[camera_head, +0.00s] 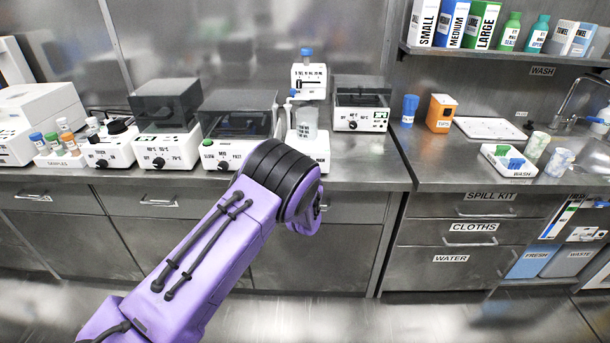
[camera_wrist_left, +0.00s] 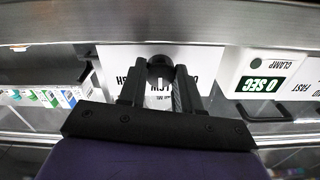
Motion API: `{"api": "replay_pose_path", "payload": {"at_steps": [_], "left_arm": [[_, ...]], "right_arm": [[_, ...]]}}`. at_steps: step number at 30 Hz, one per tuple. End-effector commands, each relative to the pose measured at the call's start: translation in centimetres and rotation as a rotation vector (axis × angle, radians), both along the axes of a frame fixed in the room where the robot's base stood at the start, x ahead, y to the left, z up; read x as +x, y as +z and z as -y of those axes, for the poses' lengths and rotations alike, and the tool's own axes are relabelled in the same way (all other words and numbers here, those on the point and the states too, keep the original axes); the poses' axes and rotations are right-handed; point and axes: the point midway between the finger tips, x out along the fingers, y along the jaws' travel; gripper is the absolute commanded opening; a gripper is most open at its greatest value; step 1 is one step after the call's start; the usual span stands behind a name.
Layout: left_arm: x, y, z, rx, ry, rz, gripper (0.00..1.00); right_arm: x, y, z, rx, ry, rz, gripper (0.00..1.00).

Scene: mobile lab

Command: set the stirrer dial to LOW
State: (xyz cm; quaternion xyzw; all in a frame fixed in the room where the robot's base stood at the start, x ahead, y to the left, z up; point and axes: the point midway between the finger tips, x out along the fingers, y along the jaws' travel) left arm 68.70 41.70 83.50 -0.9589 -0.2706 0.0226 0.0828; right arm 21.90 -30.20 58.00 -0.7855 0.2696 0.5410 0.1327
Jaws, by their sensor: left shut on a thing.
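The stirrer (camera_head: 322,150) is the white unit at the back of the steel counter, with a stand and a clear beaker (camera_head: 307,122). My left arm hides the front of its base and my left gripper in the head view. In the left wrist view the picture is upside down. There the black stirrer dial (camera_wrist_left: 160,67) sits on the white front panel (camera_wrist_left: 204,62), with partly covered lettering around it. My left gripper (camera_wrist_left: 160,78) has its two fingers on either side of the dial, shut on it. The dial's pointer cannot be made out. My right gripper is not in view.
A white machine with a SLOW, MED, FAST dial (camera_head: 222,165) stands left of the stirrer; its "0 SEC" display (camera_wrist_left: 265,84) shows in the wrist view. A lidded unit (camera_head: 361,118) stands to the right. The counter (camera_head: 370,172) before that unit is clear.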

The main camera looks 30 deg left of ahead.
Motion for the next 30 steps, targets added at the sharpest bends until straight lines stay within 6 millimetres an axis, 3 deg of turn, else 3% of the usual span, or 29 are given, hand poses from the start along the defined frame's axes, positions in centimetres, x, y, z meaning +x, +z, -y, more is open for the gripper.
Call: {"api": "replay_pose_path", "payload": {"at_steps": [16, 17, 18, 26, 30], "left_arm": [[-0.2, -0.5, -0.1, 0.02, 0.002, -0.024, 0.03], [-0.2, -0.5, -0.1, 0.02, 0.002, -0.024, 0.37], [-0.2, -0.5, -0.1, 0.02, 0.002, -0.024, 0.44], [-0.1, -0.2, 0.1, 0.02, 0.0, -0.018, 0.44], [-1.2, -0.3, 0.8, 0.02, -0.001, -0.019, 0.44]], "right_arm": [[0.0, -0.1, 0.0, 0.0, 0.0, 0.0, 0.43], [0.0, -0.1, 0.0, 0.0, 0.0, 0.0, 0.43], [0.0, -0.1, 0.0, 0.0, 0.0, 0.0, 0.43], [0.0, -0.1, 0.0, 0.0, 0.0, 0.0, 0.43], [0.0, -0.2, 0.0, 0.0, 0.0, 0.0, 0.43]]}}
